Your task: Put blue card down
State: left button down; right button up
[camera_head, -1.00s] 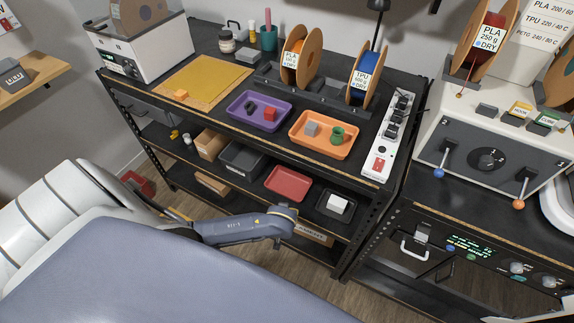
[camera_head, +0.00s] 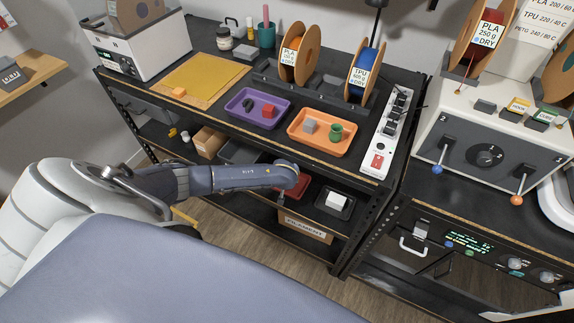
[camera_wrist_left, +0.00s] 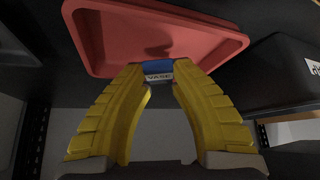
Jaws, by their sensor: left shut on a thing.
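My left gripper (camera_wrist_left: 158,82) has two yellow fingers and is shut on the blue card (camera_wrist_left: 157,68), which bears a white label reading "VASE". In the left wrist view the card is at the near edge of the red tray (camera_wrist_left: 205,48), overlapping its rim in the picture. I cannot tell whether the card touches the tray. In the head view my left arm reaches to the lower shelf and partly covers the red tray (camera_head: 299,188). The fingers and card cannot be made out there. My right gripper is not in view.
A dark tray (camera_head: 346,208) with a white block stands right of the red tray. A dark grey bin (camera_head: 238,151) and a cardboard box (camera_head: 207,141) are to the left. The worktop above holds a purple tray (camera_head: 237,113) and an orange tray (camera_head: 345,146).

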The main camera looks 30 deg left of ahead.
pick_arm(q)
jog(key=shift+f, duration=1.7)
jog(key=shift+f, duration=0.2)
jog(key=c, duration=1.2)
grip_release()
jog(key=shift+s+f, duration=0.1)
jog(key=shift+o, duration=0.2)
jog(key=v, duration=1.2)
jog(key=shift+r, duration=0.3)
